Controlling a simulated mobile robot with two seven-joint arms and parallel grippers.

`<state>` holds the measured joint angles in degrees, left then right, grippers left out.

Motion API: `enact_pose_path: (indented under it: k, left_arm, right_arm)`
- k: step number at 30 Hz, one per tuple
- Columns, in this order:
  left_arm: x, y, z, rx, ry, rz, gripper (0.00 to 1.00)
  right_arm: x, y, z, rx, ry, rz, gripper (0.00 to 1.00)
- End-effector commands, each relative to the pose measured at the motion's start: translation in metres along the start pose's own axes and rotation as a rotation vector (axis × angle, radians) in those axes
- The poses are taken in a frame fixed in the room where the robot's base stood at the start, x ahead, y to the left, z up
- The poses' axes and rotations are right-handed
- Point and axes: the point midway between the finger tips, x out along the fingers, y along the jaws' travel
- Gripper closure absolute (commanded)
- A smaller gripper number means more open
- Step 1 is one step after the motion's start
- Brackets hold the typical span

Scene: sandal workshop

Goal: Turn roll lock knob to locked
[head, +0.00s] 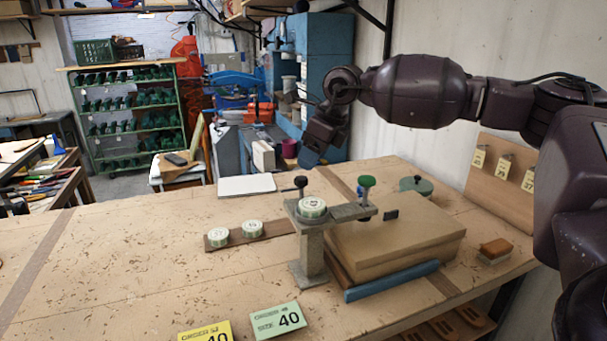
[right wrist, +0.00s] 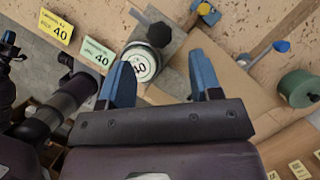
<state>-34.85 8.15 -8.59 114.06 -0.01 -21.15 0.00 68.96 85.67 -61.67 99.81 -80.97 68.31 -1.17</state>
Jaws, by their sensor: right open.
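A grey metal stand (head: 308,255) on the workbench carries a flat arm with a round disc marked 40 (head: 313,207). A black knob (head: 300,182) stands behind the disc, and a green-topped knob (head: 366,182) stands at the arm's right end. I cannot tell which is the roll lock knob or its setting. My right gripper (head: 310,155) is above and behind the stand. In the right wrist view, its blue fingers (right wrist: 160,60) are apart and empty, with the disc (right wrist: 143,66) and black knob (right wrist: 160,34) beyond them.
A thick board (head: 400,232) and a blue roll (head: 392,281) lie right of the stand. A green round pot (head: 416,186) and a brush (head: 495,250) are further right. Two order cards (head: 277,320) lie in front. The bench's left side is mostly clear.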

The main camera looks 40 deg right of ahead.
Motion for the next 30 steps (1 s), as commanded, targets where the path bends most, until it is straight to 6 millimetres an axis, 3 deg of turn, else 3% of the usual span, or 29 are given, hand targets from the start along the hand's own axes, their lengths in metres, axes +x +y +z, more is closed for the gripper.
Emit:
enact_pose_path:
  k: [10, 23, 26, 30]
  left_arm:
    - [-0.001, 0.0, -0.005, 0.0, 0.004, 0.0, 1.0]
    - [0.002, 0.0, -0.01, 0.002, 0.014, 0.002, 1.0]
    - [0.002, 0.0, -0.01, 0.002, 0.014, 0.002, 1.0]
    - [0.002, 0.0, -0.01, 0.002, 0.014, 0.002, 1.0]
  right_arm:
    - [0.049, 0.001, 0.0, 0.0, 0.0, 0.002, 0.42]
    - [0.059, 0.0, 0.0, 0.0, -0.001, 0.001, 0.42]
    - [0.059, 0.0, 0.0, 0.0, -0.001, 0.001, 0.52]
    - [0.059, 0.0, 0.0, 0.0, -0.001, 0.001, 0.74]
